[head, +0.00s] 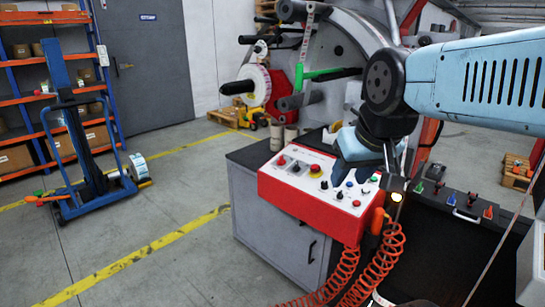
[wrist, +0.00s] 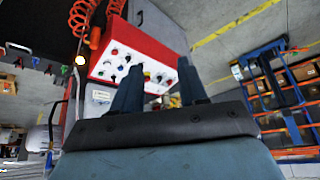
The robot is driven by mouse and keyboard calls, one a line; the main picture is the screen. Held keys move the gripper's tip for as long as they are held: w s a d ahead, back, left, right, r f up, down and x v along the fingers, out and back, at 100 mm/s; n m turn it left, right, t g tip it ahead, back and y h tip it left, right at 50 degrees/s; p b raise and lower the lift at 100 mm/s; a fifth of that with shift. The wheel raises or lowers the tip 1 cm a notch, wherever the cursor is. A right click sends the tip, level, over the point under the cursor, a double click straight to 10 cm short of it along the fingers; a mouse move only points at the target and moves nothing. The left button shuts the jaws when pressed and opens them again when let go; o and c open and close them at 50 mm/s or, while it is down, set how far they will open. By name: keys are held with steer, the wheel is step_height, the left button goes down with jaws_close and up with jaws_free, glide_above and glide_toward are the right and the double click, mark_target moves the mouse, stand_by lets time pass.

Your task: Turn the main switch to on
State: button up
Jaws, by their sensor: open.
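The control panel (head: 290,185) is a red box with a pale top face, standing on a grey cabinet. Its face carries red, black, green and blue knobs and buttons, among them a red button on a yellow base (head: 315,170) and a black knob (head: 323,185). I cannot tell which control is the main switch. My gripper (head: 358,150) is above the panel's far right part and hides some of it. In the wrist view, the panel (wrist: 160,45) lies beyond the two separated fingers of my gripper (wrist: 160,85), with nothing between them.
Coiled orange-red cables (head: 385,265) hang at the panel's right front. The grey cabinet (head: 270,235) stands below. A blue lift trolley (head: 90,170) and a shelf rack (head: 60,100) are at left. The floor between trolley and cabinet is clear.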

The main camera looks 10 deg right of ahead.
steer(key=o, duration=0.3)
steer(key=shift+w+r, duration=0.2)
steer(key=o, duration=0.4)
steer(key=w+r+n, duration=0.1)
steer(key=w, duration=0.3)
steer(key=w+r+n, duration=0.1)
steer(key=w+r, duration=0.1)
steer(key=w, duration=0.3)
steer(key=w+r+n, duration=0.1)
steer(key=w+r, duration=0.1)
steer(key=w, duration=0.2)
steer(key=shift+w+r+g+h, duration=0.2)
steer(key=shift+w+g+h, duration=0.2)
steer(key=n+g, duration=0.2)
steer(key=n, duration=0.8)
glide_above(280, 158)
steer(key=s+a, duration=0.2)
steer(key=s, duration=0.1)
step_height(280, 158, down, 20)
steer(key=x, duration=0.8)
steer(key=d+x, duration=0.1)
steer(key=x, duration=0.4)
steer(key=shift+s+f, duration=0.1)
